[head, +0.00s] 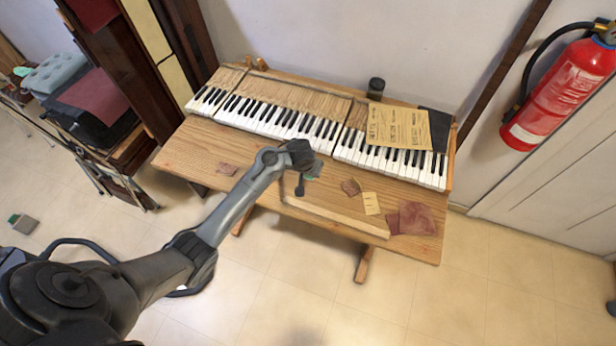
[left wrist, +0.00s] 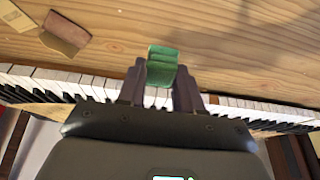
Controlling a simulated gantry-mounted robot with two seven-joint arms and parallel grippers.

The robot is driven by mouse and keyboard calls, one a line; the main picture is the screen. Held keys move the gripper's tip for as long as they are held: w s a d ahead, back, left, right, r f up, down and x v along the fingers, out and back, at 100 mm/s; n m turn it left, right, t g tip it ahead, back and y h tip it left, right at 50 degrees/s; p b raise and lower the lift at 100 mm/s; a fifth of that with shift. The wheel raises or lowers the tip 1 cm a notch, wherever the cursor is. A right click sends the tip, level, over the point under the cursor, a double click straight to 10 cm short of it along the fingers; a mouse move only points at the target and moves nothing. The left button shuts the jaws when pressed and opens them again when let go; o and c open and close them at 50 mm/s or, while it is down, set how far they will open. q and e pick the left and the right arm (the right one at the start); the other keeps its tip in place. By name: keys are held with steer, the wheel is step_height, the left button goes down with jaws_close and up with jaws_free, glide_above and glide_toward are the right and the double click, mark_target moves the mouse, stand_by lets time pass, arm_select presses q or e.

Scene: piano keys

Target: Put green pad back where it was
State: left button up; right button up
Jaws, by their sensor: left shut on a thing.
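The green pad (left wrist: 162,68) is a small curved piece held between the two fingers of my left gripper (left wrist: 160,88) in the left wrist view. In the head view the left gripper (head: 306,172) is over the middle of the wooden table, in front of the piano keys, and a bit of the green pad (head: 315,168) shows beside it. The gripper is shut on the pad. I cannot tell how high the pad is above the table. My right gripper is not in view.
Keyboards (head: 290,125) lie along the back of the wooden table (head: 190,155), with a printed sheet (head: 398,126) on the right part. Reddish cloth pieces (head: 417,219), a small yellow card (head: 371,204) and a long wooden strip (head: 335,221) lie in front. A dark cylinder (head: 376,88) stands behind.

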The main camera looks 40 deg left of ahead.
mark_target(308, 177)
arm_select(q)
steer(key=shift+a+f, duration=0.25)
steer(key=shift+a, duration=0.05)
steer(key=shift+f+b, duration=0.65)
steer(key=shift+f, duration=1.25)
steer(key=shift+f, duration=0.1)
steer(key=o, duration=0.9)
steer(key=shift+o, duration=0.2)
steer(key=p+v, duration=0.4)
steer(key=v, duration=0.7)
steer(key=s+d+r+m, duration=0.1)
steer(key=s+d, duration=0.3)
steer(key=s, duration=0.4)
steer(key=s+d+r+m+h, duration=0.1)
steer(key=s+d+m, duration=0.2)
steer(key=s, duration=0.6)
steer(key=s+d+r+m, duration=0.2)
steer(key=s+d, duration=0.4)
steer(key=s, duration=0.2)
steer(key=shift+s+g+h, duration=0.4)
